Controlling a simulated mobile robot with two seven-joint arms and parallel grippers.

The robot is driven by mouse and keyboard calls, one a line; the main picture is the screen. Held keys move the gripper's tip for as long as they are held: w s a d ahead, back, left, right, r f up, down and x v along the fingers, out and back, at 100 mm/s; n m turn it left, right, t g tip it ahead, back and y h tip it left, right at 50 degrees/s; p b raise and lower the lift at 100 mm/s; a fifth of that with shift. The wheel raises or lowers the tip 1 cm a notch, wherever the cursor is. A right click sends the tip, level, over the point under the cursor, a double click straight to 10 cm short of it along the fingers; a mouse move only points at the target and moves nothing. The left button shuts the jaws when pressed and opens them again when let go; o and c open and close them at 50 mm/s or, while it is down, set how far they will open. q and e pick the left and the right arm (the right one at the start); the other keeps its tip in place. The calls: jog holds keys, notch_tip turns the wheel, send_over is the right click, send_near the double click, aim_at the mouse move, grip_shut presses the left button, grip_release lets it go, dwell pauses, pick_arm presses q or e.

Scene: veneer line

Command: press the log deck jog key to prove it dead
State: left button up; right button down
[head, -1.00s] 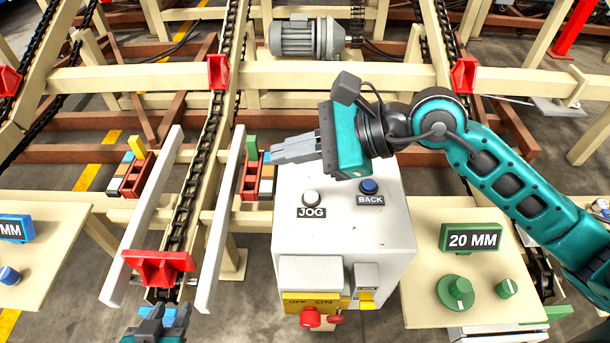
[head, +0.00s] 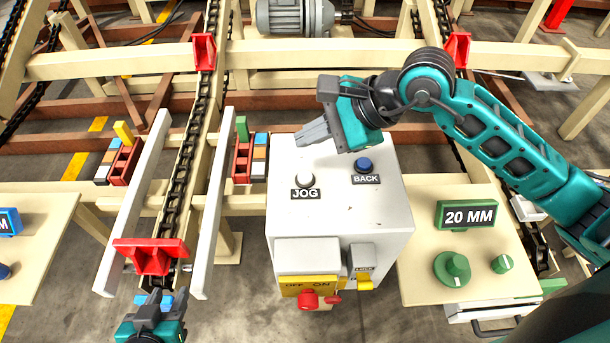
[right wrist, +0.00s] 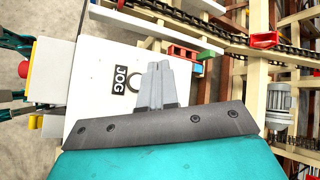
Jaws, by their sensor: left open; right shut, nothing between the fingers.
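The white JOG key (head: 304,180) sits on top of the white control box (head: 340,215), above its JOG label. My right gripper (head: 299,139) is shut and empty. Its fingertips are above the box's back left edge, just behind the JOG key in the head view. In the right wrist view the shut fingers (right wrist: 157,66) point over the box top near the JOG label (right wrist: 120,80); part of the key's dark ring shows beside them. Whether they touch anything cannot be told. My left gripper (head: 155,300) is open at the bottom left, in front of the red chain stop (head: 152,255).
A blue BACK key (head: 364,165) sits right of the JOG key. The box front has a yellow OFF/ON plate (head: 293,286), a red knob (head: 308,299) and a yellow lock tab (head: 364,283). A green 20 MM sign (head: 467,215) stands on the right panel.

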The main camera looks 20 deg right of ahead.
jog(key=b, duration=0.3)
send_over(310, 178)
notch_tip(310, 178, down, 6)
jog(key=shift+r, duration=0.15)
jog(key=shift+f+b, duration=0.55)
jog(key=shift+b, duration=0.2)
dwell(0.9)
jog(key=shift+f+b, duration=0.4)
jog(key=shift+b, duration=0.2)
